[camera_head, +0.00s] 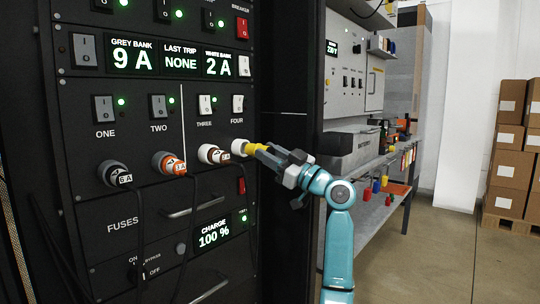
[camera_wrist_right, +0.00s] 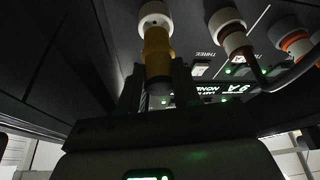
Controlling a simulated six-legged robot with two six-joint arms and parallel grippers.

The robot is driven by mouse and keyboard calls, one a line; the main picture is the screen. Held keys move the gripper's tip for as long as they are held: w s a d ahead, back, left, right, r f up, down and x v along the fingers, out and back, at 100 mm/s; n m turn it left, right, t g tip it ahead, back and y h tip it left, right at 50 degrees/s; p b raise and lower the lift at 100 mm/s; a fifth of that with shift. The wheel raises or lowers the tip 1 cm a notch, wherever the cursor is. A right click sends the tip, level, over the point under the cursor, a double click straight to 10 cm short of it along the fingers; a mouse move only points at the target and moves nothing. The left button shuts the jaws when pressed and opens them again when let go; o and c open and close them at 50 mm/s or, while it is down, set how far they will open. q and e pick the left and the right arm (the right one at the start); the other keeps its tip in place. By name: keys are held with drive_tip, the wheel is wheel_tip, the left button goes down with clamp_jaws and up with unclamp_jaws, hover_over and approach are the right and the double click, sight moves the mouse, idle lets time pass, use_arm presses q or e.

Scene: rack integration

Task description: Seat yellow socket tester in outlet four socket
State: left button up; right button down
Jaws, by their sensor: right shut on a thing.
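The yellow socket tester (camera_head: 258,149) is held in my right gripper (camera_head: 272,156), which is shut on its body. Its front end meets the white round collar (camera_head: 238,146) of outlet four, below the FOUR switch (camera_head: 238,104). In the right wrist view the yellow tester (camera_wrist_right: 157,55) stands between my right fingers (camera_wrist_right: 157,85) and lines up with the white collar (camera_wrist_right: 154,14). I cannot tell how deep the tester sits in the socket. My left gripper is not in view.
A white and brown plug (camera_head: 212,154) sits in outlet three, close to the left of the tester. An orange plug (camera_head: 170,163) and a grey plug (camera_head: 115,174) fill outlets two and one, with cables hanging down. A drawer handle (camera_head: 195,205) sticks out below.

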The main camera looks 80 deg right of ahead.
drive_tip(key=shift+w+d+p, duration=0.4)
drive_tip(key=shift+w+d, duration=0.15)
drive_tip(key=shift+w, duration=0.3)
drive_tip(key=shift+w+d+p, duration=0.4)
drive_tip(key=shift+w+d, duration=0.1)
drive_tip(key=shift+w, duration=0.35)
drive_tip(key=c, duration=0.7)
unclamp_jaws()
drive_tip(key=shift+c, duration=0.2)
drive_tip(key=v, duration=1.6)
drive_tip(key=shift+s, duration=0.15)
drive_tip(key=shift+f, duration=0.1)
